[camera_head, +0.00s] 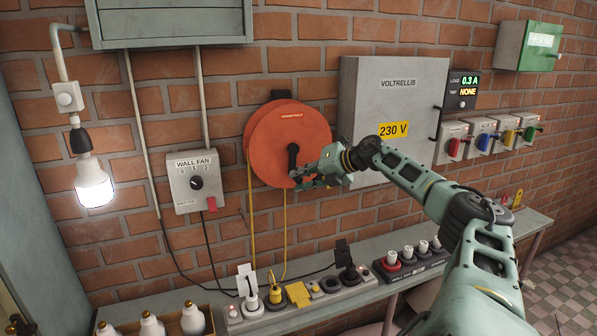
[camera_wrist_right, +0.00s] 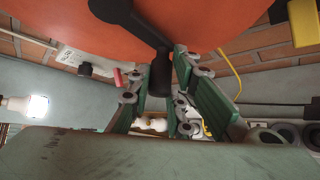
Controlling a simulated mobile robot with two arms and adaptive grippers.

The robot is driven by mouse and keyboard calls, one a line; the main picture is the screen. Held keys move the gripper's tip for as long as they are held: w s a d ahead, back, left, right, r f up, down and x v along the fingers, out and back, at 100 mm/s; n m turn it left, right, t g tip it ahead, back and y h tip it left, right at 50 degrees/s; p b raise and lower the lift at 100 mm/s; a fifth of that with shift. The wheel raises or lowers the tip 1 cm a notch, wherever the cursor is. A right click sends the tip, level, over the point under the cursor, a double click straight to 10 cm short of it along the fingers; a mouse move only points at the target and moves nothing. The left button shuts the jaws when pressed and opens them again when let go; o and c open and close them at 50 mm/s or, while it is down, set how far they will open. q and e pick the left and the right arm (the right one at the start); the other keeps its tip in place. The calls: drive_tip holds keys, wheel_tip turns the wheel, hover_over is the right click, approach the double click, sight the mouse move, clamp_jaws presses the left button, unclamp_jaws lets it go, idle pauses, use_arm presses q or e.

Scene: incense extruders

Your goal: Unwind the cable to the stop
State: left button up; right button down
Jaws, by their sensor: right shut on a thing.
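The orange-red cable reel (camera_head: 272,142) is mounted on the brick wall. Its disc fills the top of the right wrist view (camera_wrist_right: 215,25). A black crank (camera_head: 293,155) runs down from the reel's hub. The yellow cable (camera_head: 285,225) hangs from the reel toward the power strip on the bench; one run drops at the reel's left and one below its middle. My right gripper (camera_head: 301,179) is at the reel's lower right, shut on the crank's dark handle (camera_wrist_right: 161,76), which sits between the green fingers. My left gripper is not in view.
A grey cabinet (camera_head: 397,105) marked VOLTRELLIS stands close right of the reel. A wall fan switch (camera_head: 195,184) is at its left. Below, the bench carries a power strip (camera_head: 327,289) with several plugs and a dark socket block (camera_head: 413,263). A lit bulb (camera_head: 94,183) hangs far left.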

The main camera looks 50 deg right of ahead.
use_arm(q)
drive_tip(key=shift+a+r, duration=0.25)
use_arm(e)
drive_tip(key=shift+d+r, duration=0.3)
drive_tip(key=shift+r, duration=0.05)
drive_tip(key=c, duration=1.7)
unclamp_jaws()
drive_tip(key=shift+f, duration=0.2)
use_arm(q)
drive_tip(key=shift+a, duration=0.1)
use_arm(e)
drive_tip(key=shift+a, duration=0.1)
drive_tip(key=shift+s+a, duration=0.1)
drive_tip(key=shift+s, duration=0.05)
drive_tip(key=v, duration=1.1)
drive_tip(key=shift+s+r, duration=0.3)
